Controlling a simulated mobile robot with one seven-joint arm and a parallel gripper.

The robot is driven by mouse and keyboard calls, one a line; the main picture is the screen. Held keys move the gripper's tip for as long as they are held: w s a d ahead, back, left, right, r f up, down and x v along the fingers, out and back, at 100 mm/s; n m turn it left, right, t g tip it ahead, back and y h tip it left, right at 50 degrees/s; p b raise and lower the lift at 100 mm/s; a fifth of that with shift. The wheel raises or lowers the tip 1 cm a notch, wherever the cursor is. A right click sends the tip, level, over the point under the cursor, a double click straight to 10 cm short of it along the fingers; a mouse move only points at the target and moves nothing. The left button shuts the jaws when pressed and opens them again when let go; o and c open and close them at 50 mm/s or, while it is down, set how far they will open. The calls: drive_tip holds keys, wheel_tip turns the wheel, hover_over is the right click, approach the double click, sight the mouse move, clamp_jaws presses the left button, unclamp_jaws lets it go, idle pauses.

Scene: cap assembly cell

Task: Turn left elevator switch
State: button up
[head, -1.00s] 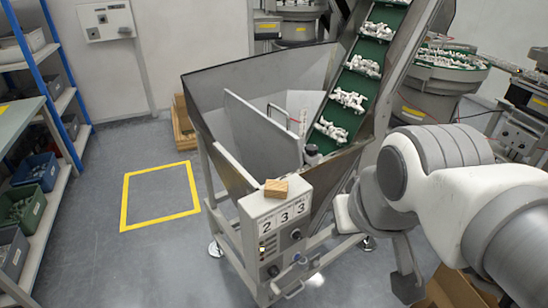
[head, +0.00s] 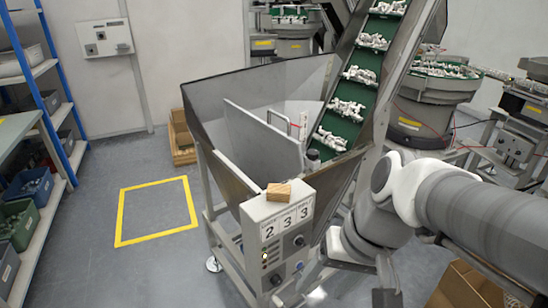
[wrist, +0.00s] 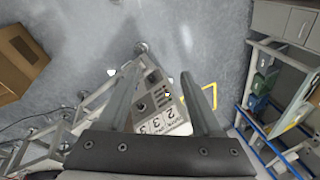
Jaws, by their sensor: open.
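The control box (head: 285,232) with the numbers 2, 3, 3 stands at the front of the hopper in the head view. Its face carries an upper dark knob (head: 298,241), a lower dark knob (head: 275,279) and small buttons at the left. I cannot read which knob is the left elevator switch. In the wrist view the control box (wrist: 160,108) appears upside down between my fingers, beyond them. My gripper (wrist: 163,70) is open and empty, apart from the knobs. In the head view my arm comes from the right, its end low and right of the box.
A wooden block (head: 278,190) lies on the box. The hopper (head: 215,105) and green conveyor (head: 345,100) stand behind. A cardboard box (head: 465,290) is at lower right. Shelving (head: 62,130) stands left. The floor inside the yellow outline (head: 157,212) is clear.

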drive_tip(key=w+a+f+m+g+y+b, duration=0.1)
drive_tip(key=a+f+m+g+y+b, duration=0.2)
drive_tip(key=f, duration=0.6)
drive_tip(key=m+t+y+b, duration=0.4)
drive_tip(key=m+t+b, duration=0.9)
drive_tip(key=m+t, duration=0.35)
approach(303, 245)
drive_tip(key=shift+n, duration=0.25)
drive_tip(key=b+x, duration=0.3)
drive_tip(key=x, duration=0.6)
drive_tip(key=shift+s+a, duration=0.1)
drive_tip(key=shift+a, duration=0.05)
clamp_jaws()
